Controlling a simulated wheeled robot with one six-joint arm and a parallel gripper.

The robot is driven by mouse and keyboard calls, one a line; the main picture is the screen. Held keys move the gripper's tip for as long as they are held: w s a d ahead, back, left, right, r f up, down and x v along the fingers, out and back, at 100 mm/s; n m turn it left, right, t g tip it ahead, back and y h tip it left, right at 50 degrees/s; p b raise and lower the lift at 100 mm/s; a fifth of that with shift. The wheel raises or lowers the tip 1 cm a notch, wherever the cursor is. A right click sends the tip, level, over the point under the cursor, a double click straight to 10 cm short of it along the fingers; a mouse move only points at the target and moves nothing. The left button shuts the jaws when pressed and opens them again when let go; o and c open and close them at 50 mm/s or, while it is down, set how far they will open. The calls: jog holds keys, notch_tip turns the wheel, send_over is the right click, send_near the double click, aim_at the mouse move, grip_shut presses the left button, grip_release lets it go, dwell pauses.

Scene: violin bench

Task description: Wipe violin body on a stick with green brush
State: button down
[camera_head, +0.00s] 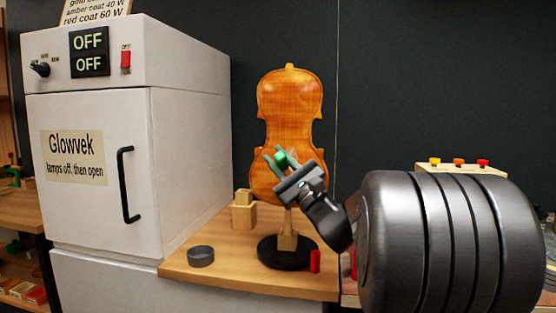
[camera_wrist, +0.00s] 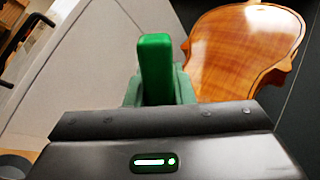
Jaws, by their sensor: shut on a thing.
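The violin body (camera_head: 290,105) is glossy orange-brown and stands upright on a wooden stick with a round black base (camera_head: 270,254) on the wooden bench. It also shows at the right of the wrist view (camera_wrist: 240,50). My gripper (camera_head: 284,160) is in front of the lower part of the violin body in the head view and hides some of it. It is shut on the green brush (camera_wrist: 155,68), whose green block points away from the jaws. The brush's bristles are not clearly visible, and I cannot tell whether the brush touches the wood.
A white Glowvek cabinet (camera_head: 185,150) with a closed door stands at the left. On the bench (camera_head: 225,274) are a grey round dish (camera_head: 200,256), pale wooden blocks (camera_head: 243,214) and a small red cylinder (camera_head: 315,261). A rack with coloured knobs (camera_head: 458,168) is at the right.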

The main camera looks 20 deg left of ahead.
jog(key=shift+f, duration=0.6)
jog(key=shift+s+d+b, duration=0.3)
jog(key=shift+s, duration=0.65)
jog(key=shift+s+d+b, duration=0.25)
jog(key=shift+s+b, duration=0.05)
jog(key=shift+s, duration=0.65)
jog(key=shift+s+d+b, duration=0.3)
jog(key=shift+s, duration=0.65)
jog(key=shift+s, duration=0.1)
jog(key=s, duration=0.2)
jog(key=shift+s+d+r+b, duration=0.1)
jog(key=shift+s+d+b, duration=0.25)
jog(key=shift+d, duration=0.05)
